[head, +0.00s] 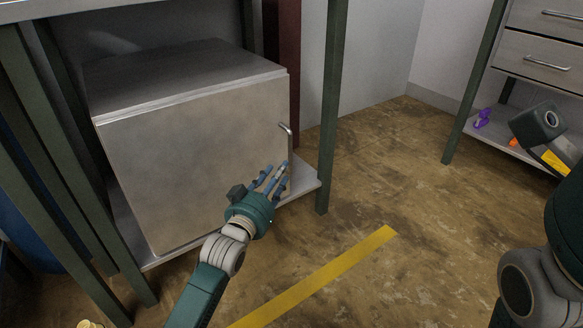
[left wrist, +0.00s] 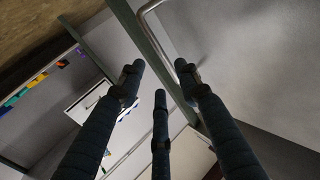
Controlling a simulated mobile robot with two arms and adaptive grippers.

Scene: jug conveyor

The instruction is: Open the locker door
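The locker is a grey metal box on a low shelf at left in the head view, and its front door (head: 200,160) looks shut. A bent metal handle (head: 289,145) stands upright at the door's right edge. My left gripper (head: 275,172) is just in front of the handle's lower part, its three fingers spread and empty. In the left wrist view the handle (left wrist: 146,12) runs down past the fingertips of the left gripper (left wrist: 163,85), between the spread fingers. I cannot tell whether any finger touches it.
A green table leg (head: 331,110) stands just right of the locker. A drawer unit (head: 545,48) stands at the back right, with a purple item (head: 482,118) on its lower shelf. The floor between has a yellow stripe (head: 315,279) and is clear.

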